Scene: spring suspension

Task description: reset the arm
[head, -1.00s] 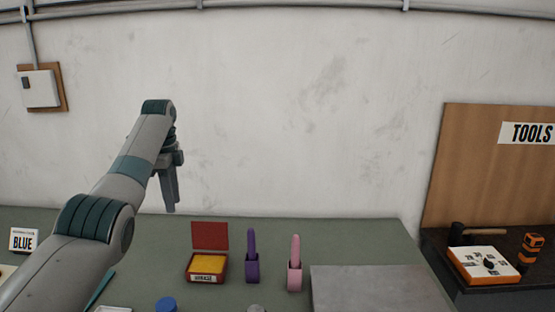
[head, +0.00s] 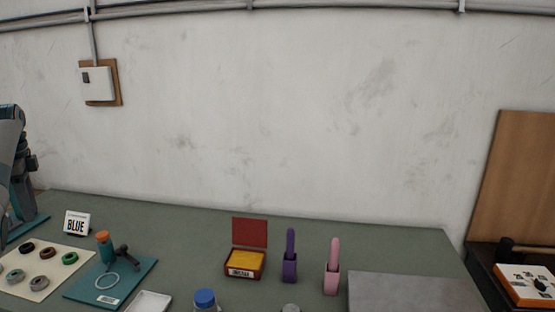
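My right gripper is out of view.

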